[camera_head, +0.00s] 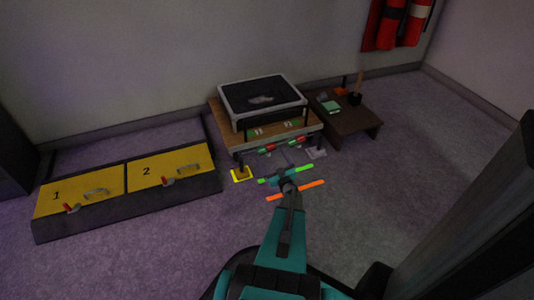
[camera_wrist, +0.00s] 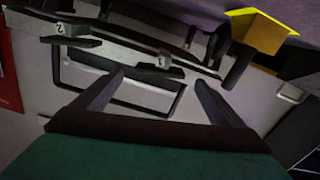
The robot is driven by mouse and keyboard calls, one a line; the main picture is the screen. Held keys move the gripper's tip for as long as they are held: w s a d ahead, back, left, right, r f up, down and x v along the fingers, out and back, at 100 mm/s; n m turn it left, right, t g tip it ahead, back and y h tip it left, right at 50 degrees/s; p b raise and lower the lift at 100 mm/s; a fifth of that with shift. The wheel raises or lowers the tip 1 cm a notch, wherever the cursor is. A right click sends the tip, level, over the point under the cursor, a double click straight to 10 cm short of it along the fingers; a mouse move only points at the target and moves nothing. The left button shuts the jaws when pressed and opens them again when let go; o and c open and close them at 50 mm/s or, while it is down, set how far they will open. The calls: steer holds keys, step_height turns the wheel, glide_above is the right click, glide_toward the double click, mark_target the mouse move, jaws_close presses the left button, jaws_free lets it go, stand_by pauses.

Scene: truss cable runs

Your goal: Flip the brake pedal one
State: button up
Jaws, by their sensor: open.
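In the wrist view, a dark pedal-like piece (camera_wrist: 152,75) lies by a small tag that seems to read 1. Another dark piece (camera_wrist: 80,42) lies by a tag reading 2, farther left. Both are along a pale bar with dark rods. My gripper (camera_wrist: 159,78) is open and empty, with its fingers spread on either side of the piece by tag 1; I cannot tell whether they touch it. In the head view my gripper (camera_head: 288,186) is low, in front of the wooden stand (camera_head: 222,122). The pedals are too small to tell apart there.
A yellow block (camera_wrist: 264,34) is near my gripper at upper right in the wrist view. Yellow panels numbered 1 (camera_head: 105,183) and 2 (camera_head: 185,163) lie left. A dark low table (camera_head: 350,122) stands right. Green (camera_head: 302,170) and orange (camera_head: 310,186) strips show beside my gripper.

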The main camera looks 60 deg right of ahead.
mark_target(268, 152)
steer(key=b+x, duration=0.2)
steer(key=x, duration=0.4)
steer(key=shift+w+d, duration=0.2)
steer(key=shift+c, duration=0.4)
